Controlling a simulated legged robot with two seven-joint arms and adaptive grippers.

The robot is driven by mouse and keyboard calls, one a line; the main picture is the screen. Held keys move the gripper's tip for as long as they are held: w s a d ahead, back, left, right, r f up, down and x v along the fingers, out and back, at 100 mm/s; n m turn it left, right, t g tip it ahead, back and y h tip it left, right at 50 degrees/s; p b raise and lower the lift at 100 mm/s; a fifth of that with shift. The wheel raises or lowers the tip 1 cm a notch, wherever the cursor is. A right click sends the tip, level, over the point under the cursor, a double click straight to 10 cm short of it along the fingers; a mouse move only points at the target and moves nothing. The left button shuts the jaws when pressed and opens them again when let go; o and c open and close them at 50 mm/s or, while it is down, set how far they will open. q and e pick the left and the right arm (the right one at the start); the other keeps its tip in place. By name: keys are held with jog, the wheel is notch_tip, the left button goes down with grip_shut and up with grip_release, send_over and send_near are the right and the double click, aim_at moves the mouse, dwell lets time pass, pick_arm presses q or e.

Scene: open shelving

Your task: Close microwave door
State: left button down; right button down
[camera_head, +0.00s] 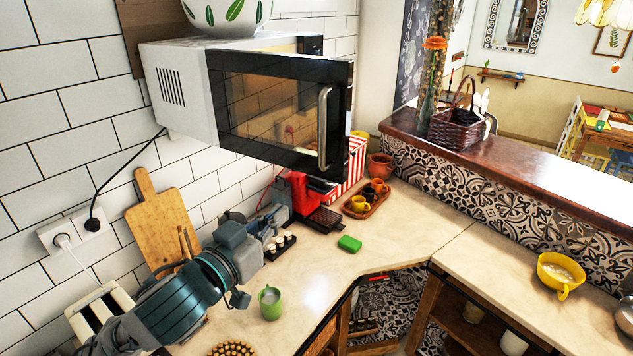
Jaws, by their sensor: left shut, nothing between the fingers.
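The white microwave (180,95) is mounted high against the tiled wall at upper centre, with a bowl on top. Its black glass door (225,125) is partly open. It is hinged on the left and its free right edge stands out from the body, with part of the control panel (313,46) showing behind it. The silver handle (324,128) is upright near that free edge. My left gripper (284,203) is shut and empty, below the door, over the counter and in front of the red coffee machine. It appears apart from the door. My right gripper is not in view.
The red coffee machine (299,192) stands under the door. A tray of small cups (366,203), a green sponge (349,244), a green mug (270,303) and a cutting board (160,228) are on the counter (400,250). Free counter lies right of the sponge.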

aim_at(323, 176)
pick_arm(q)
jog(key=p+x, duration=0.3)
jog(key=x, duration=1)
jog(key=shift+d, duration=0.1)
jog(key=shift+w+d, duration=0.15)
jog(key=shift+w, duration=0.15)
